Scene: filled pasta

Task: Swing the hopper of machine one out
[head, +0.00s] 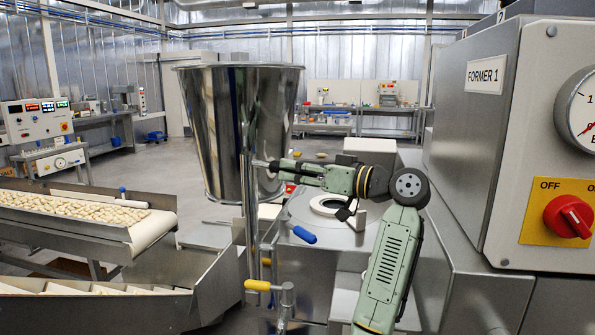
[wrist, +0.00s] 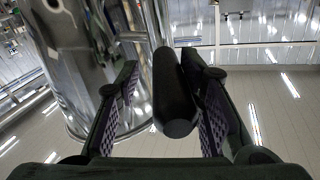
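The steel hopper (head: 215,130), a tapered shiny bucket, stands beside a vertical post (head: 249,215), left of the round opening (head: 328,205) on the machine's top in the head view. The machine's cabinet (head: 465,135) is labelled FORMER 1. My gripper (head: 272,166) is at the hopper's right side. In the wrist view, a dark round handle (wrist: 174,100) lies between the open fingers of my gripper (wrist: 165,100), closer to the right finger. A gap shows between the handle and the left finger. The shiny hopper wall (wrist: 80,60) fills the upper left.
A blue-handled lever (head: 304,234) and a yellow-handled clamp (head: 257,286) sit low near the post. A red rotary switch (head: 568,216) is on the cabinet. A conveyor with pasta (head: 70,208) stands at left. The floor behind the hopper is mostly open.

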